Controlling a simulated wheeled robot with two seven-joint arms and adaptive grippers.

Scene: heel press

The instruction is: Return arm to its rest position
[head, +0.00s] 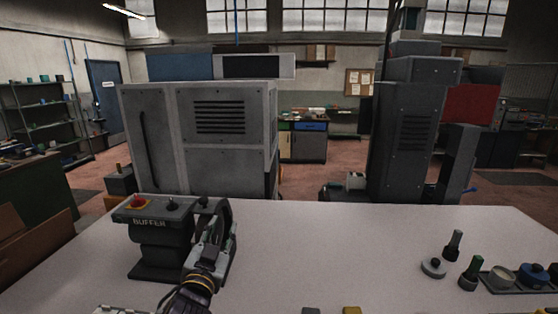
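My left arm comes in from the bottom, left of centre, in the head view. Its gripper (212,232) is at the right side of the dark bench machine labelled BUFFER (155,240). It overlaps the machine's dark round wheel (227,213) in the picture. I cannot tell whether it touches the wheel, and its fingertips are too dark and crowded to show whether they are open or shut. My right gripper is not in view.
The buffer stands on a pale table (330,255) with a red button (138,201) on top. The table's middle is clear. At the right are dark-handled tools (453,245) and a tray (498,287) of small containers. A yellow block (351,310) shows at the bottom edge.

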